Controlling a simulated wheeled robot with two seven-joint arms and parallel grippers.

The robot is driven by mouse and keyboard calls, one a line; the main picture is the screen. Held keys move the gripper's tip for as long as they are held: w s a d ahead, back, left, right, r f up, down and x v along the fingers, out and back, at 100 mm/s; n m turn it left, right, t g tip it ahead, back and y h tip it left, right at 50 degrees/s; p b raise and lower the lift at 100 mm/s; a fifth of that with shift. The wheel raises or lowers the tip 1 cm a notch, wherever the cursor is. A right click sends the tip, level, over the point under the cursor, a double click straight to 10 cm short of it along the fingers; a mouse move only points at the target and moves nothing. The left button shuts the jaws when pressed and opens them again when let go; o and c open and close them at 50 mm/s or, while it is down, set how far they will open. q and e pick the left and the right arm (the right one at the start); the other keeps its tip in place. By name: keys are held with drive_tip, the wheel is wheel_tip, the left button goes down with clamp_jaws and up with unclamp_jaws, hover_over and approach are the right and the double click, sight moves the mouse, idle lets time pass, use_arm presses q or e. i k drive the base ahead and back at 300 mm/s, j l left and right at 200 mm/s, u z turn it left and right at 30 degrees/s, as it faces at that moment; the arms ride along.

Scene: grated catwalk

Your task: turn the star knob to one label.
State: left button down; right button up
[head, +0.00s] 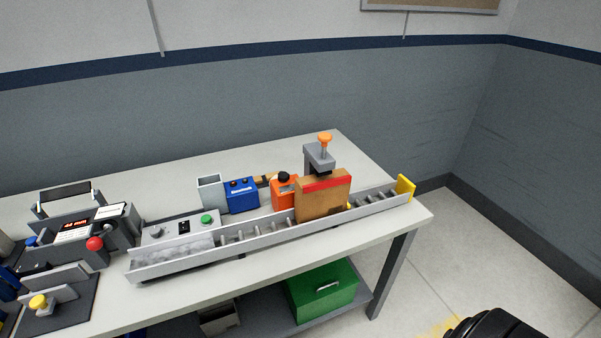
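Several knobs show in the head view, and I cannot tell for sure which is the star knob. An orange knob (324,138) tops a grey post-mounted head at the conveyor. A black knob (284,177) sits on an orange-red box (284,193). A yellow knob (39,302) is on a grey fixture at the lower left. A small dark knob (156,232) is on the grey control panel beside a green button (207,219). No label text around a knob is legible.
A roller conveyor (262,240) runs along the table (375,225), with a brown carton (322,203) and a yellow end stop (405,187). A blue box (242,194) stands behind it. A grey device with red display (75,224) is left. A green toolbox (322,290) sits below.

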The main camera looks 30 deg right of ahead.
sight(284, 177)
drive_tip(key=z, duration=0.9)
